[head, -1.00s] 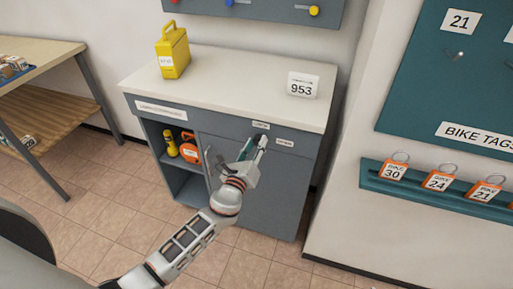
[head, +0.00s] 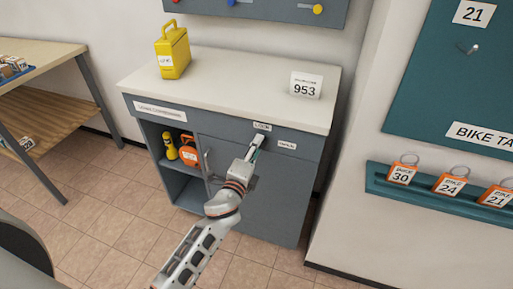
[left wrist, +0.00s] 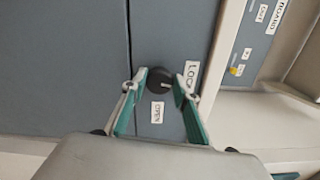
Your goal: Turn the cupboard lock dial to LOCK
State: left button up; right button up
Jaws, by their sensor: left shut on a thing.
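The lock dial (left wrist: 159,80) is a small dark round knob on the grey cupboard (head: 268,200). In the left wrist view it sits between the fingertips of my left gripper (left wrist: 160,82), which is shut on it. A pale mark on the dial points roughly right, on the LOCK side; its exact angle is hard to tell. The LOCK label (left wrist: 191,75) is right of the dial and the OPEN label (left wrist: 157,112) below it. In the head view my left gripper (head: 255,144) hides the dial, with the LOCK label (head: 262,126) above and the OPEN label (head: 287,145) to the right.
A door handle (head: 208,165) stands left of the gripper. An open compartment holds an orange item (head: 189,153) and a yellow torch-like item (head: 170,147). On the countertop (head: 235,82) stand a yellow case (head: 173,54) and a 953 sign (head: 305,86). Bike tags hang on the right wall.

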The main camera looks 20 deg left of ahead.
pick_arm(q)
jog(key=shift+n, duration=0.9)
jog(key=o, duration=1.1)
jog(key=s, duration=1.2)
jog(key=shift+a, duration=0.2)
jog(key=shift+f, duration=0.1)
